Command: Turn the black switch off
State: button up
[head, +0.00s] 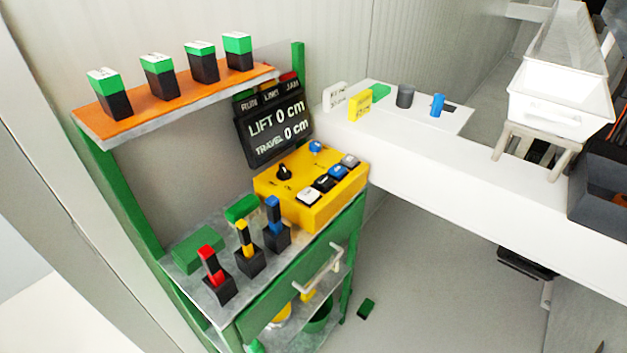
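A yellow control box (334,209) stands on the grey top of a green cart. Two black controls show on it. One is a black knob (284,172) at its back left. The other is a black rocker-like switch (324,183) in the front row, between a white switch (309,196) and a blue switch (338,172). A grey switch (350,161) ends that row. The on or off positions are too small to read. My gripper is not in view.
Red (212,267), yellow (244,240) and blue (273,215) levers stand in black bases before the box. A black display (275,130) reads "LIFT 0 cm, TRAVEL 0 cm" behind it. An orange shelf (160,115) overhangs the left. Open floor (430,270) lies right.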

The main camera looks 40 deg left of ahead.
aim_at(283, 174)
jog(key=u, duration=0.75)
jog(key=i+l+u, duration=0.3)
jog(key=l+u, duration=0.35)
jog(key=i+l+u, duration=0.15)
jog(key=l+u, duration=0.15)
jog(key=l, duration=0.2)
